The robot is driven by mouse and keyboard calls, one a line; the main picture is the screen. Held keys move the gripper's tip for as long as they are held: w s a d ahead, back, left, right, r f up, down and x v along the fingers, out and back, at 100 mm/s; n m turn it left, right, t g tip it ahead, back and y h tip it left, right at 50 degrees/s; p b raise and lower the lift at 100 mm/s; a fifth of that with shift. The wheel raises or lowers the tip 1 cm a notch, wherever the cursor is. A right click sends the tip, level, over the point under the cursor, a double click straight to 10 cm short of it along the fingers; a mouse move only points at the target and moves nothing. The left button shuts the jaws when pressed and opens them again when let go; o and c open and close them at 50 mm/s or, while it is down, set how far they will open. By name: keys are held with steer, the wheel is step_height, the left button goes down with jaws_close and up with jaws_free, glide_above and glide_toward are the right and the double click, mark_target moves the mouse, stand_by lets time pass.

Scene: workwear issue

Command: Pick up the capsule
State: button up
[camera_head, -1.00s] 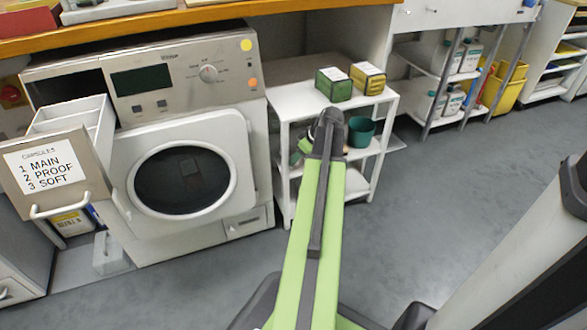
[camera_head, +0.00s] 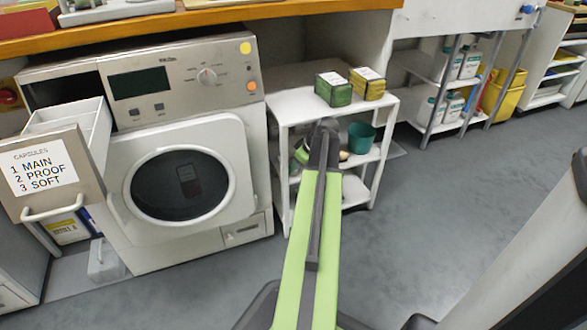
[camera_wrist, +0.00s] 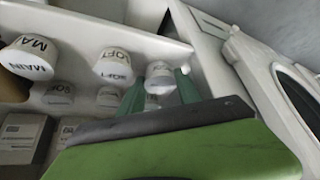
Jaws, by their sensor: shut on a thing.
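In the wrist view my gripper (camera_wrist: 160,90) has two green fingers, one on each side of a small white capsule (camera_wrist: 159,72). It is shut on this capsule, whose label I cannot read. Other white capsules stand close by: one marked MAIN (camera_wrist: 28,58) at the left and one marked SOFT (camera_wrist: 113,66) just left of the fingers. More white capsule shapes show below them, partly hidden by my arm. In the head view my arm reaches to the white shelf trolley (camera_head: 285,112), and its own end hides the gripper and the held capsule.
A green box (camera_head: 333,90) and a yellow box (camera_head: 367,84) stand on the trolley's top. A teal bowl (camera_head: 361,137) sits on the shelf below. The washing machine (camera_head: 185,150) stands left, its drawer (camera_head: 50,175) pulled out with a list reading MAIN, PROOF, SOFT. Floor right is clear.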

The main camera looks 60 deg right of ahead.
step_height(320, 180, up, 4)
steer(key=p, duration=0.4)
steer(key=shift+r, duration=0.1)
steer(key=s, duration=1.8)
steer(key=shift+a+f+b, duration=0.3)
steer(key=shift+a, duration=0.1)
